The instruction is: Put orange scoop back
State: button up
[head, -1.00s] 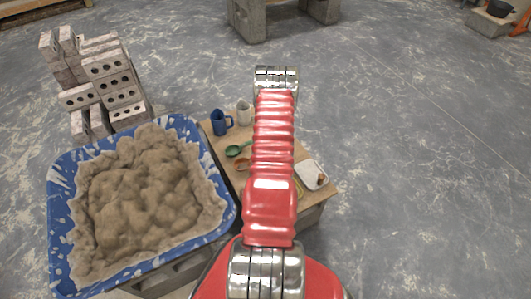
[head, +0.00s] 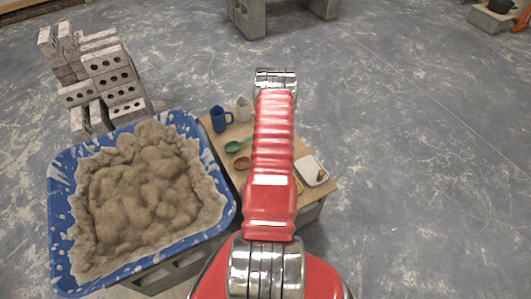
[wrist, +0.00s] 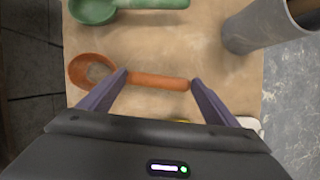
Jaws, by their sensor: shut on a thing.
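The orange scoop (wrist: 92,70) lies over the wooden board in the wrist view, with its bowl to the left and its handle running right. My gripper (wrist: 159,79) is shut on the handle, one fingertip at the bowl end and the other at the far end. I cannot tell whether the scoop touches the board. In the head view the orange bowl (head: 241,163) shows left of my red arm, which hides the handle and my gripper.
A green scoop (wrist: 95,10) lies beyond the orange one. On the board (head: 210,131) are a blue mug (head: 221,118), a pale mug (head: 244,108) and a white tray (head: 312,170). A mortar tub (head: 60,230) stands left.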

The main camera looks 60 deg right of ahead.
jog(key=shift+f, duration=0.3)
jog(key=o, duration=1.7)
jog(key=shift+r, duration=0.1)
jog(key=shift+v, duration=6.75)
jog(key=shift+a, duration=0.1)
